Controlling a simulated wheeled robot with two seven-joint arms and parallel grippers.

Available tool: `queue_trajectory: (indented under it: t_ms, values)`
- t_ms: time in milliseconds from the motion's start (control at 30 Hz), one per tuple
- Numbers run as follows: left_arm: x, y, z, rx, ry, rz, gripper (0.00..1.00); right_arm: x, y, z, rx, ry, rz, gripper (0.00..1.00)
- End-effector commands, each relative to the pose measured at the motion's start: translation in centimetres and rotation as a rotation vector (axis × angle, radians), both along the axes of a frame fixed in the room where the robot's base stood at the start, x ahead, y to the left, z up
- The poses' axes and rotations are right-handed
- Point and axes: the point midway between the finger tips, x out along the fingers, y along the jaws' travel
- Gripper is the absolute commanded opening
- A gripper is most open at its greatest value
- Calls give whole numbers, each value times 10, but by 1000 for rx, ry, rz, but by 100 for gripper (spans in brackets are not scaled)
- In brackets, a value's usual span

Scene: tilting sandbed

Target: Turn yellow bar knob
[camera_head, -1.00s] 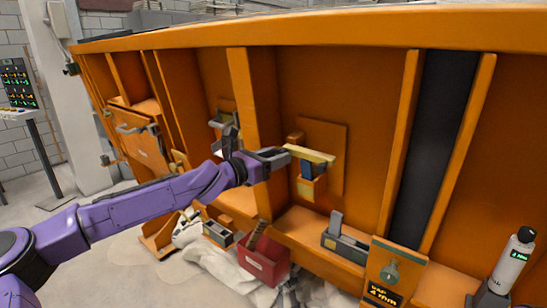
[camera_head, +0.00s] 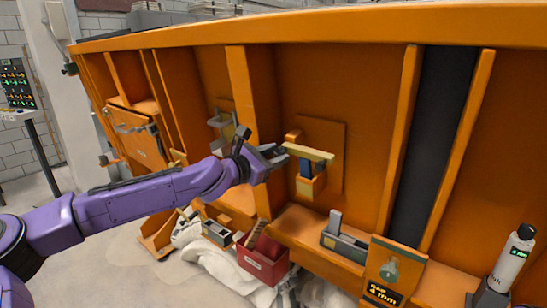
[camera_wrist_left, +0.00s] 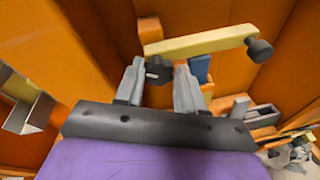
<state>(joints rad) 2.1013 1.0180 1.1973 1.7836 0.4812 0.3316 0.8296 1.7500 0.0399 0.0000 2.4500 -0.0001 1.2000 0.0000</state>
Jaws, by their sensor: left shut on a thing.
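The yellow bar (camera_head: 308,153) sticks out in front of a blue and orange block on the orange panel, at the middle of the head view. In the left wrist view the bar (camera_wrist_left: 205,43) runs across the top, with a dark round knob (camera_wrist_left: 260,50) at its right end. A second dark knob (camera_wrist_left: 158,70) is below its left end. My left gripper (camera_head: 281,155) is at the bar's left end. In the left wrist view its fingers (camera_wrist_left: 159,68) stand on either side of the second knob and are shut on it. My right gripper is not in view.
A red bin (camera_head: 262,262) and crumpled white cloth lie on the floor below. A grey clamp-like part (camera_head: 345,240) sits on the lower ledge. A bottle (camera_head: 512,262) stands at the right. An orange upright (camera_head: 240,100) rises just left of the gripper.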

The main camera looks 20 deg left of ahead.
Motion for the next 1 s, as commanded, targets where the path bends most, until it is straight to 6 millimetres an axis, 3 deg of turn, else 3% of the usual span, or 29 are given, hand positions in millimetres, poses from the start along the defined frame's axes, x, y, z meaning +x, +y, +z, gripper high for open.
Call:
queue_trajectory:
  t_ms: [500,1000]
  values:
    - [-1,-3,1,436,-162,84,8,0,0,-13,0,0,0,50]
    - [-1,-4,2,659,-244,128,8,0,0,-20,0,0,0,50]
